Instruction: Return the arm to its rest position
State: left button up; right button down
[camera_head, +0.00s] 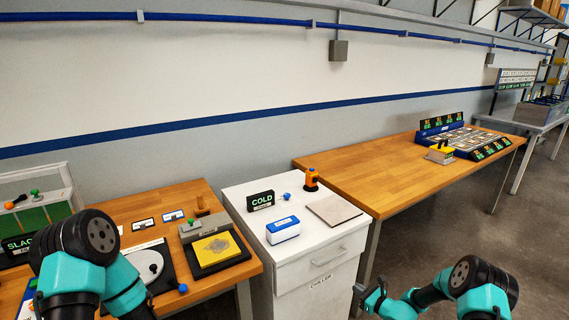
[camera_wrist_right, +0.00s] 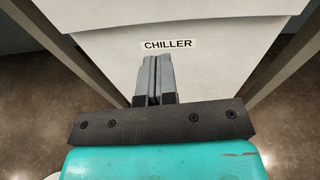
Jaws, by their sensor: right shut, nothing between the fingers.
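My right gripper (camera_head: 368,294) is low at the bottom of the head view, in front of the wooden table and to the right of the white chiller cabinet (camera_head: 318,290). In the right wrist view its two grey fingers (camera_wrist_right: 155,80) are together with nothing between them, pointing toward the cabinet front below the CHILLER label (camera_wrist_right: 168,44). My left arm shows at the lower left of the head view. Its gripper is out of the picture.
On the chiller stand a COLD sign (camera_head: 261,201), a blue-white box (camera_head: 283,230), an orange item (camera_head: 311,181) and a flat plate (camera_head: 334,209). A wooden bench (camera_head: 258,266) holds a yellow pad (camera_head: 215,252). A long wooden table (camera_head: 385,173) carries a blue rack (camera_head: 442,124).

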jog(key=s+a+f+n+g, duration=0.2)
jog(key=s+a+n+g, duration=0.15)
jog(key=s, duration=0.45)
jog(key=s+a+f+n+g+h, duration=0.1)
jog(key=s+a+f+n+g, duration=0.15)
jog(key=s+n+g, duration=0.35)
jog(key=s+a+f+n+g, duration=0.1)
jog(key=s+a+f+g, duration=0.2)
jog(key=s, duration=0.6)
jog(key=s+a+r+n+h, duration=0.1)
jog(key=s+r+n+h, duration=0.3)
jog(key=s+n, duration=0.8)
notch_tip(320, 180, up, 2)
jog(key=n, duration=0.4)
jog(key=shift+a+h, duration=0.15)
jog(key=shift+h, duration=0.25)
